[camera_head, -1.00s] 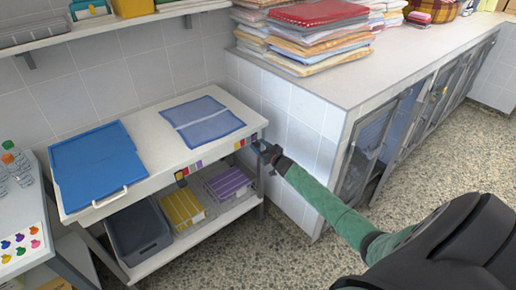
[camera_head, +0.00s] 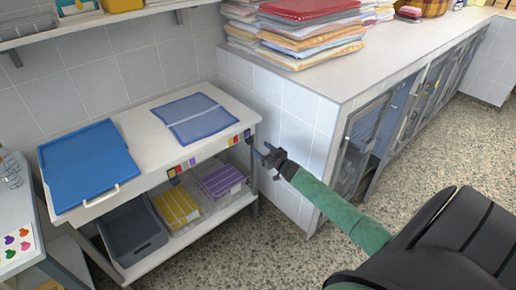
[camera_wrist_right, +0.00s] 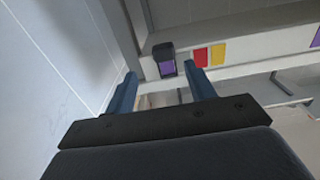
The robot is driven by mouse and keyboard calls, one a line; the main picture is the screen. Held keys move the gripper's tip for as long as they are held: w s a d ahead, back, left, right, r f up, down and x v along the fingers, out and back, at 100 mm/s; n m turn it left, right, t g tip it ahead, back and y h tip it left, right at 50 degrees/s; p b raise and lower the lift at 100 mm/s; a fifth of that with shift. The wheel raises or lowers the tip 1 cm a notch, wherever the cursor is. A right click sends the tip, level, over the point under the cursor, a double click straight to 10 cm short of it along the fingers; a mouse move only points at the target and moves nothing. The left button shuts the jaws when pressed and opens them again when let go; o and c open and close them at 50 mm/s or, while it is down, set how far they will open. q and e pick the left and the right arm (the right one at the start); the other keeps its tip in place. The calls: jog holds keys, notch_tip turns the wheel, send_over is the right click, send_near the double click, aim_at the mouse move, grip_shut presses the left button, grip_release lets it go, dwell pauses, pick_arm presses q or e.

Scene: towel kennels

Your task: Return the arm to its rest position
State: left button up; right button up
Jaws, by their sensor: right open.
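My right arm, in a green sleeve, reaches in from the lower right of the head view. Its gripper (camera_head: 262,153) is open and empty, just off the right end of the white trolley (camera_head: 140,139). The right wrist view shows its two blue fingers (camera_wrist_right: 163,90) apart with nothing between them. Beyond the fingers are the trolley's edge and a dark clip with a purple face (camera_wrist_right: 166,67). My left gripper is not in either view.
A grey bin (camera_head: 133,234), yellow-striped towels (camera_head: 176,206) and purple-striped towels (camera_head: 221,182) sit below. Speckled floor is open in front.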

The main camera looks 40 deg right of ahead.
jog(key=shift+s, duration=0.6)
dwell(0.3)
jog(key=s+d+f+g+h, duration=0.1)
jog(key=d+f+g+h, duration=0.2)
jog(key=d+g+h, duration=0.15)
jog(key=s+a+f+n+g+y, duration=0.15)
jog(key=s+a+g, duration=0.25)
jog(key=s+a, duration=1)
jog(key=s+a+f+g+y, duration=0.1)
jog(key=s+a+f+g, duration=0.2)
jog(key=s+a, duration=1.05)
jog(key=s+a+f+g+y, duration=0.15)
jog(key=s+a+g, duration=0.25)
jog(key=s+a, duration=0.95)
jog(key=s+a+f+g, duration=0.1)
jog(key=s+a+f, duration=0.2)
jog(key=s+a, duration=0.1)
jog(key=shift+s+a, duration=0.15)
jog(key=shift+a, duration=0.3)
